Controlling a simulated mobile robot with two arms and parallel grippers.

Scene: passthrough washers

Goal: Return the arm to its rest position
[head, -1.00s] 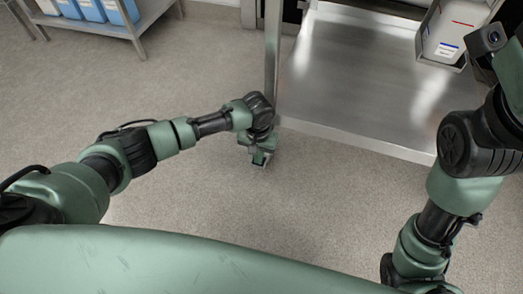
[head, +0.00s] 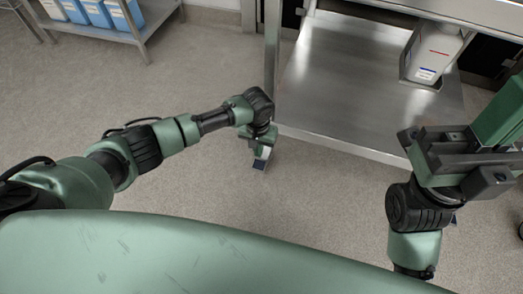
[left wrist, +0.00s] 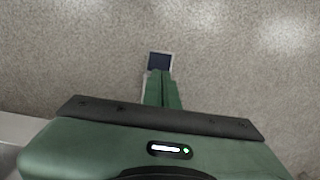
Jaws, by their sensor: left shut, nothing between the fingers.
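My left gripper (head: 262,160) hangs low over the speckled floor, just in front of the metal shelf's left post. In the left wrist view its two green fingers (left wrist: 161,88) are together with nothing held between them. A small dark square with a pale edge shows at their tips. My left arm reaches out from the left side with its forearm nearly level. My right gripper (head: 478,150) is at the right edge, in front of the shelf. It is partly cut off by the frame, and its fingertips do not show clearly.
A steel shelf unit (head: 345,75) stands ahead, with a white bottle (head: 432,52) in a metal holder at its right. A low rack (head: 118,32) with blue-and-white containers stands at the back left. The floor (head: 150,75) between them is clear.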

